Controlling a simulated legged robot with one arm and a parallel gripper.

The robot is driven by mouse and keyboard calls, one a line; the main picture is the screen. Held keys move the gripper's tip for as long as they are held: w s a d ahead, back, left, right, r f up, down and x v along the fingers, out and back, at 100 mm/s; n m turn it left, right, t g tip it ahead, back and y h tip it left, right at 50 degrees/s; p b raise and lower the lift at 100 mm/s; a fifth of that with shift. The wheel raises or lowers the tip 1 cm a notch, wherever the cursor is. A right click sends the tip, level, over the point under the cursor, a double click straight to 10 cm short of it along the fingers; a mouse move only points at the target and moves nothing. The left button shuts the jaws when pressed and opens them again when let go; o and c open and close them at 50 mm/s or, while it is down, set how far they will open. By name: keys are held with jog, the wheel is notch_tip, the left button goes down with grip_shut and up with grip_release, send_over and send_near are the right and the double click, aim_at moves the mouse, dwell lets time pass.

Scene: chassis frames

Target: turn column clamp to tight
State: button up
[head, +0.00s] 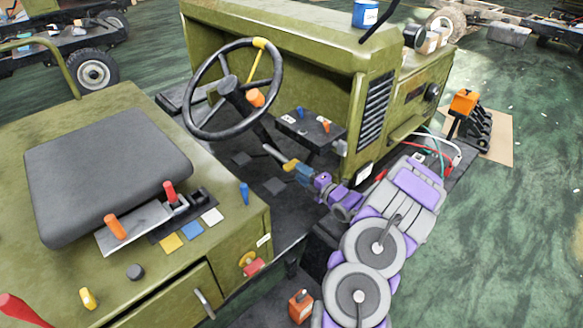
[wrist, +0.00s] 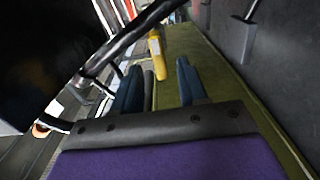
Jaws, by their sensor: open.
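A lever with a yellow grip, apparently the column clamp (head: 289,164), sticks out on a grey rod low beside the steering column (head: 250,112). In the wrist view the yellow grip (wrist: 157,55) stands ahead of my gripper, its near end in the gap between the fingertips. My gripper (head: 303,172) reaches in from the right at the grip's outer end. Its two blue fingers (wrist: 160,72) are open, with space on both sides of the grip. I cannot tell whether either finger touches it. The clamp's tight marking cannot be seen.
The black steering wheel (head: 233,90) is above and left of my gripper. A panel with small blue and orange levers (head: 310,128) is just behind. The green dash body (head: 300,60) rises beyond. The seat (head: 105,180) and its console are at left.

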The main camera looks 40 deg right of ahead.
aim_at(292, 163)
jog(key=w, duration=0.4)
jog(key=shift+w+d+f, duration=0.1)
jog(key=shift+w, duration=0.2)
jog(key=shift+w+a+b, duration=0.2)
jog(key=shift+w+b, duration=0.1)
jog(key=shift+w, duration=0.2)
jog(key=shift+c, duration=0.2)
grip_shut()
